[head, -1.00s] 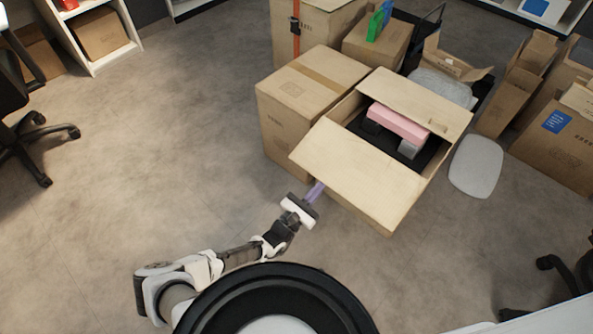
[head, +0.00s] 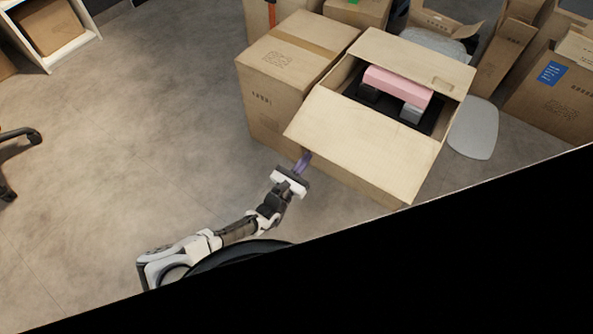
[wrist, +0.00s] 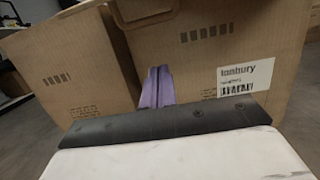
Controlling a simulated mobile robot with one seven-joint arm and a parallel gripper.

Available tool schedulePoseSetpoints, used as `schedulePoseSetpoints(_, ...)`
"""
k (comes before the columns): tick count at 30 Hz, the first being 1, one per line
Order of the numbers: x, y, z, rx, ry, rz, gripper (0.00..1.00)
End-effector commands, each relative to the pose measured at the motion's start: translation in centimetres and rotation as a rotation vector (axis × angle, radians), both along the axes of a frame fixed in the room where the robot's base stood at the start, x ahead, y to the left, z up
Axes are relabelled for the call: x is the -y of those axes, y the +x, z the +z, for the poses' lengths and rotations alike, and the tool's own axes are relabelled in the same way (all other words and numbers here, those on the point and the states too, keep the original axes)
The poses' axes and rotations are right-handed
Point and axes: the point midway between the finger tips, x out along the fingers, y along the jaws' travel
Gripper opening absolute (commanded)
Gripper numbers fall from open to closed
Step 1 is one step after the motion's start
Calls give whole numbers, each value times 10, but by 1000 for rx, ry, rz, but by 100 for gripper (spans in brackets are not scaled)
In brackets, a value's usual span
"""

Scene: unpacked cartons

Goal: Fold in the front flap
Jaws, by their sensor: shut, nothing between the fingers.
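The open carton (head: 425,190) stands on the floor, right of centre in the head view. Its front flap (head: 365,143) stands out over the near side, sloping outward. The far flap (head: 415,57) also shows, and between them lie a pink item (head: 398,86) and black and grey contents. My gripper (head: 304,160) has purple fingers, shut and empty, at the left end of the front flap, low by the carton's near side. In the wrist view the fingers (wrist: 158,86) point at the carton's printed face (wrist: 220,65). Whether they touch it I cannot tell.
A closed, taped carton (head: 295,70) stands close at the left of the open one. A grey rounded panel (head: 473,128) lies on the floor to the right, with more cartons (head: 555,95) beyond. Black covers the lower right of the head view.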

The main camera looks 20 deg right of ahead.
Motion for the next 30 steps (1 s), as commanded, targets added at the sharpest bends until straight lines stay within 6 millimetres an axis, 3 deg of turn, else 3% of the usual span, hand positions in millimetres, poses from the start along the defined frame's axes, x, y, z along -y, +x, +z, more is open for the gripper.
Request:
schedulePoseSetpoints(6, 26, 20, 9, -1, -1, 0, 0)
schedulePoseSetpoints(15, 10, 9, 38, 0, 0, 1, 0)
schedulePoseSetpoints(30, 8, 6, 41, 0, 1, 0, 0)
